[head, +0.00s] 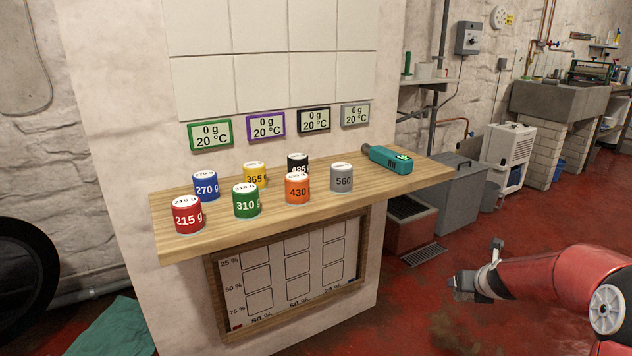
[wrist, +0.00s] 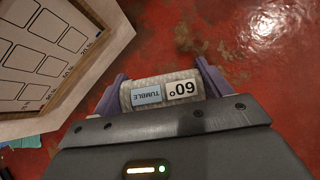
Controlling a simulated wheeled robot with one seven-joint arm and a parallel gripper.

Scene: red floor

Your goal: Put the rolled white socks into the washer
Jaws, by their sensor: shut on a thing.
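My gripper (head: 464,284) is at the end of my red arm, low over the red floor at the right of the head view. In the wrist view my gripper (wrist: 160,76) is shut on a pale, textured roll, which I take for the rolled white socks (wrist: 163,90). The roll lies across between the two purple fingers and carries labels reading "TUMBLE" and "60°", upside down. In the head view the roll is too small to tell apart from the gripper. I cannot make out a washer for certain in either view.
A wooden shelf (head: 330,209) on a white wall block holds several coloured weight cans and a teal device (head: 388,159). A framed chart (head: 290,270) hangs below. Grey bins (head: 455,195) stand behind. A dark round thing (head: 25,265) is at far left. The floor around my gripper is clear.

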